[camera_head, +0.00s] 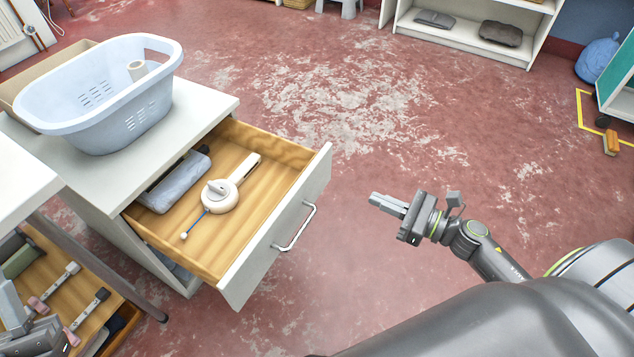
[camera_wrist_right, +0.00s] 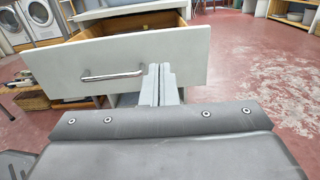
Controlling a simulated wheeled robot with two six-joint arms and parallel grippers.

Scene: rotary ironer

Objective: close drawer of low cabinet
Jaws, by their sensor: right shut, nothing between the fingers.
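The low cabinet (camera_head: 105,195) stands at the left, with its wooden drawer (camera_head: 262,185) pulled well out. The drawer's grey-white front (camera_head: 318,182) has a metal bar handle (camera_head: 296,228). A white tape-measure-like tool (camera_head: 222,195) and a grey-blue case (camera_head: 176,184) lie in the drawer. My right gripper (camera_head: 374,200) is shut and empty, to the right of the drawer front and apart from it. In the right wrist view its fingers (camera_wrist_right: 160,85) overlap the drawer front (camera_wrist_right: 195,62), right of the handle (camera_wrist_right: 112,75). A grey shape at the lower left looks like my left gripper (camera_head: 32,332); its jaws are unclear.
A light blue laundry basket (camera_head: 95,100) stands on the cabinet top. The red floor beyond the drawer front is clear. White shelves (camera_head: 465,42) stand at the back.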

